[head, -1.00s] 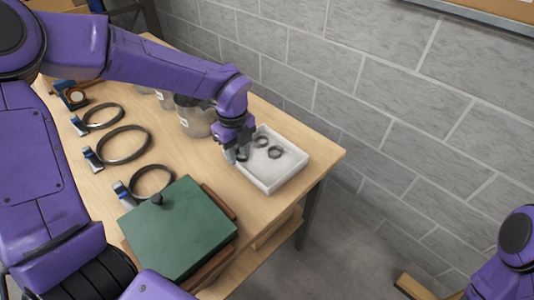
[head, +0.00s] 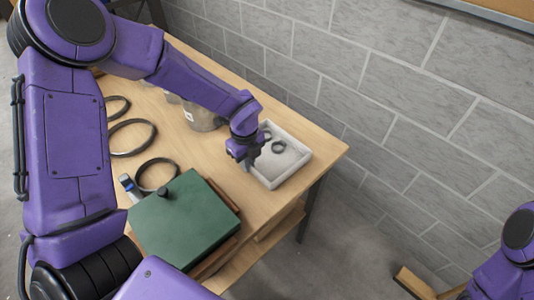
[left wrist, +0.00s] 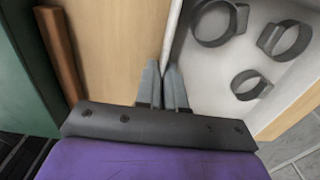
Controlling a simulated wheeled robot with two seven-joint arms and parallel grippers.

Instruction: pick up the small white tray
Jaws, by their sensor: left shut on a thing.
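The small white tray (head: 293,169) sits at the right end of the wooden table, with several dark ring clamps (head: 279,146) in it. My left gripper (head: 246,162) is at the tray's left wall. In the left wrist view its two fingers (left wrist: 163,84) are shut on that wall (left wrist: 173,35), and the rings lie to the right inside the tray. I cannot tell whether the tray is raised off the table. My right gripper is out of view; only part of my right arm shows at the lower right.
A green box (head: 185,222) with a black knob stands just left of the tray on the wooden table (head: 258,205). Large black rings (head: 133,137) lie further left. A grey container (head: 205,118) stands behind my left gripper. A block wall rises behind the table.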

